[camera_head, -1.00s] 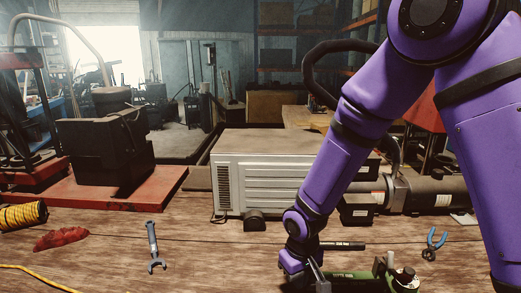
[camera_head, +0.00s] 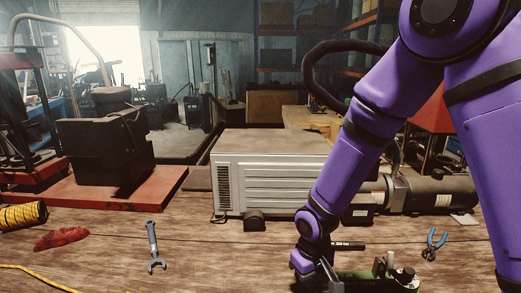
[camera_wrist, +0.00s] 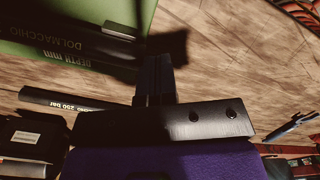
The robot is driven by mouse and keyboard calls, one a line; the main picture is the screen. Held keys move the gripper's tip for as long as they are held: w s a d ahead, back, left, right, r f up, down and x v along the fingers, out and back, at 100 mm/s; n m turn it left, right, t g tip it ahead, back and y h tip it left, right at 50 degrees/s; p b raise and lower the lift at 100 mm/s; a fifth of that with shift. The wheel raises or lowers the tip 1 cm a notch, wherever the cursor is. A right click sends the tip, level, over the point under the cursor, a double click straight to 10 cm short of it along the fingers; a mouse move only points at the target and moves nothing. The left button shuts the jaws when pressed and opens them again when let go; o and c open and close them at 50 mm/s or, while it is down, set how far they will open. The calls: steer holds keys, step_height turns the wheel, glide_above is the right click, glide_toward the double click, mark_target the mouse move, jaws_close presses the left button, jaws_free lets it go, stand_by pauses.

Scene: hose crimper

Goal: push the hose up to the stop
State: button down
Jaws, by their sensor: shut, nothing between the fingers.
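The hose (camera_head: 348,246) appears to be the short black piece lying on the bench behind the green fixture. In the wrist view a black length marked "250 bar" (camera_wrist: 65,102) runs left of my fingers. My gripper (camera_head: 326,272) is shut and empty at the fixture's left end. In the wrist view its fingers (camera_wrist: 155,78) reach the plate's edge; contact cannot be told. I cannot see the stop clearly.
Blue pliers (camera_head: 432,243) lie to the right, a wrench (camera_head: 153,248) to the left. A red rag (camera_head: 61,240) and a yellow hose coil (camera_head: 22,215) lie at far left. A grey machine (camera_head: 270,178) stands behind. The bench between wrench and gripper is clear.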

steer(key=shift+d, duration=0.85)
stand_by(0.4)
steer(key=shift+a, duration=0.5)
step_height(320, 180, up, 8)
stand_by(1.1)
steer(key=s+d+r+m+t, duration=0.1)
steer(key=s+d+r, duration=0.1)
steer(key=d+r, duration=0.45)
steer(key=s+d+r+m+t, duration=0.2)
steer(key=s+d+r, duration=0.1)
steer(key=r, duration=0.6)
steer(key=s+d+r+m+t, duration=0.1)
steer(key=s+d+r, duration=0.3)
steer(key=s, duration=0.2)
steer(key=s+d+r+m+t, duration=0.1)
steer(key=s+d+r, duration=0.3)
steer(key=s, duration=0.3)
steer(key=shift+s+r+m, duration=0.2)
steer(key=shift+r+m, duration=0.1)
